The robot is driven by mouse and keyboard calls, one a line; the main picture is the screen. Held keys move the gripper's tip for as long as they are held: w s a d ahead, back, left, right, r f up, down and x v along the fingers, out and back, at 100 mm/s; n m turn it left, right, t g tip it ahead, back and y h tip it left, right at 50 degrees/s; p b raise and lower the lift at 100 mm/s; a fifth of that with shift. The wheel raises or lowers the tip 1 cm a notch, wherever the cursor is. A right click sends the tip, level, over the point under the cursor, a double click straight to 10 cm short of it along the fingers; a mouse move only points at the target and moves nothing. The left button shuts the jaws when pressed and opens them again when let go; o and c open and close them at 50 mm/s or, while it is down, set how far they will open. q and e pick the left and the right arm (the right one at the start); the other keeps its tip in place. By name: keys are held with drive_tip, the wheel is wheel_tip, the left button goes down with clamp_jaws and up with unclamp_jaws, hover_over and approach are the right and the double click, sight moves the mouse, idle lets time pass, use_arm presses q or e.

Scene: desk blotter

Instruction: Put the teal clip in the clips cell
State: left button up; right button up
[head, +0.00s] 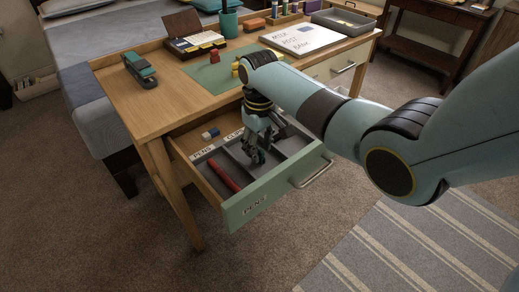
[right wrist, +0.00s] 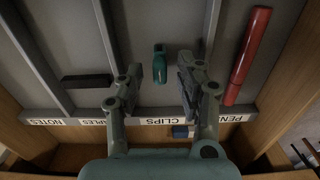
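The small teal clip (right wrist: 159,62) shows in the right wrist view over the grey floor of the cell labelled CLIPS (right wrist: 172,123). In the head view the right gripper (head: 258,150) is inside the drawer (head: 238,212) and hides the clip. My left gripper is not in view.
A red pen (right wrist: 248,55) lies in the PENS cell, and a dark block (right wrist: 87,81) in the staples cell. Grey dividers separate the cells. A small blue-and-white block (head: 210,133) lies behind the labels. A stapler (head: 140,70) and a notepad (head: 300,38) are on the desk.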

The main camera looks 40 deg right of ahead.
sight(260, 149)
wheel_tip(260, 149, up, 10)
drive_tip(key=p, duration=0.2)
idle(0.4)
